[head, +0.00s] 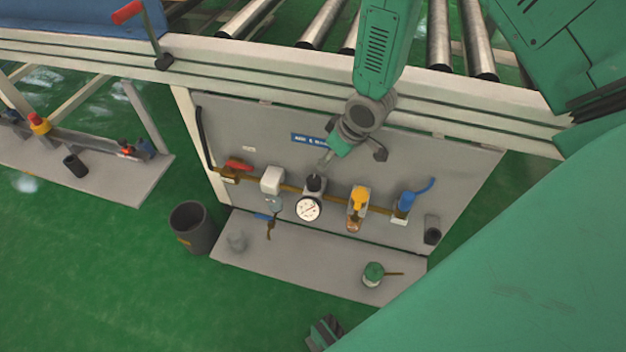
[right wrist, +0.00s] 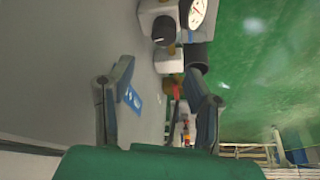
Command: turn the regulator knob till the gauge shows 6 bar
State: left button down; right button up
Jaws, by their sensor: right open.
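The regulator is on a grey panel, with its black knob (head: 314,184) on top and a white round gauge (head: 308,208) below it. The gauge's reading is too small to make out. My right gripper (head: 328,161) is open and empty, above and slightly right of the knob and apart from it. In the right wrist view its two fingers (right wrist: 160,78) are spread, with the knob (right wrist: 163,29) beyond them near the top edge. The gauge (right wrist: 197,12) is partly cut off by that edge.
A red-handled valve (head: 239,164), a yellow-topped unit (head: 358,198) and a blue fitting (head: 405,202) share the pipe. A green-lidded pot (head: 373,273) stands on the shelf (head: 310,276). A dark bin (head: 191,226) stands left. A roller conveyor frame (head: 240,60) runs above the panel.

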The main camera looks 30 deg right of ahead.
aim_at(315, 179)
jog(key=shift+n, duration=0.5)
jog(key=b+x, duration=0.5)
jog(key=x, duration=0.8)
jog(key=shift+s+a+f+b, duration=0.1)
jog(key=shift+a+f+b, duration=0.15)
jog(key=shift+f+b, duration=0.05)
